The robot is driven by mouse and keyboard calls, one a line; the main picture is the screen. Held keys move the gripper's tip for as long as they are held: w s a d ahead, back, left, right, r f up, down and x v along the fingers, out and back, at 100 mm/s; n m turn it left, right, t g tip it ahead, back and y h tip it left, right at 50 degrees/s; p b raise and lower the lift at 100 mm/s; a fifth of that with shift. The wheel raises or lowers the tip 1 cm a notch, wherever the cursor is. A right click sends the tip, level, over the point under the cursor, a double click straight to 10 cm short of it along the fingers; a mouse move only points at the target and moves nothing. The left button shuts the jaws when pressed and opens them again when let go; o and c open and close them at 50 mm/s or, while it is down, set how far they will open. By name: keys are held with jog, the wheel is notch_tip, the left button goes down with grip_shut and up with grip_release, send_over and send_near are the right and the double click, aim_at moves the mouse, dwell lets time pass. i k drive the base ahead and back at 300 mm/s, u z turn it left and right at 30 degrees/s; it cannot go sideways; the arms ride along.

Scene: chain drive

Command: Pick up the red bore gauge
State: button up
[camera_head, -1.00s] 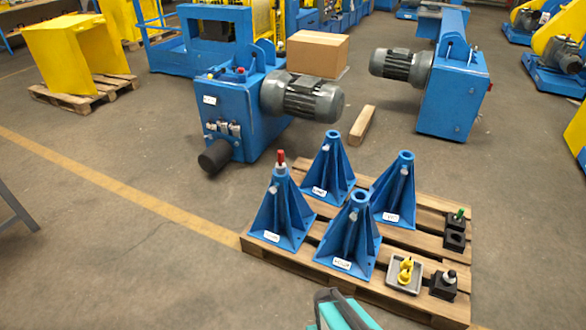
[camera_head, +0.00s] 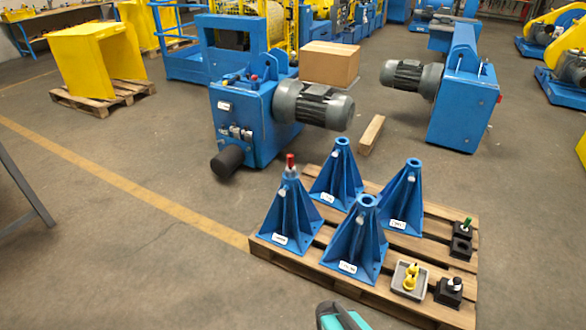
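The red bore gauge (camera_head: 290,161) stands upright in the top of the left blue stand (camera_head: 288,222). Its red upper end and a pale collar show above the stand's tube; the rest is hidden inside. A teal and dark part of my arm shows at the bottom edge, in front of the pallet and well apart from the gauge. My gripper's fingers do not show.
The wooden pallet (camera_head: 312,277) also bears three other blue stands, a grey tray (camera_head: 409,281) with a yellow item (camera_head: 411,276), and black blocks, one with a green-topped item (camera_head: 467,224). A blue machine with a motor (camera_head: 313,104) stands behind. Floor left of the pallet is clear.

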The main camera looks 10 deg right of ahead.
aim_at(291, 170)
jog(key=u, duration=0.1)
jog(key=i, duration=0.95)
jog(key=u, duration=5.4)
jog(key=i, duration=0.2)
jog(key=z, duration=2.95)
